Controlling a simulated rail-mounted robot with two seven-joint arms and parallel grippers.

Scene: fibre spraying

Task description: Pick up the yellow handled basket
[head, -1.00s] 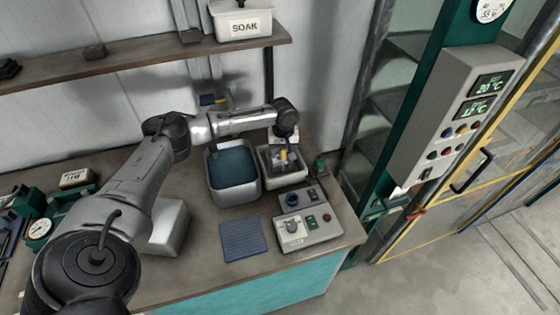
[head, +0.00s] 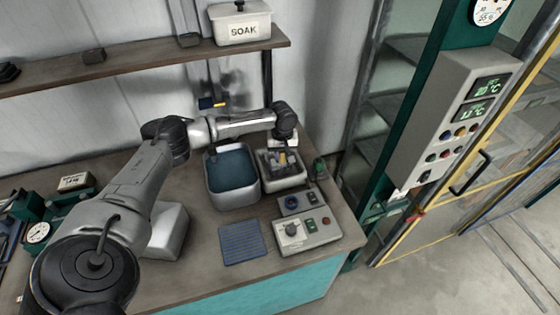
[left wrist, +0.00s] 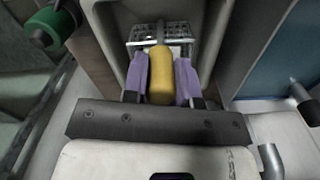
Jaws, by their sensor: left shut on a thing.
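The yellow handle (left wrist: 160,80) of the basket stands between the two purple fingers of my left gripper (left wrist: 162,82) in the left wrist view, and the fingers are shut on it. The wire basket (left wrist: 172,34) shows beyond the handle, inside a pale rectangular tank. In the head view the yellow handle (head: 282,158) shows small below my left wrist, over the pale tank (head: 284,183) on the bench. My left arm reaches in from the left above the bench. Whether the basket touches the tank's floor cannot be told. My right gripper is not in view.
A larger tank of dark blue liquid (head: 232,170) stands just left of the pale tank. A control box (head: 308,231) and a blue ribbed mat (head: 243,242) lie in front. A shelf (head: 150,59) with a SOAK box (head: 242,28) is above. A cabinet is at right.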

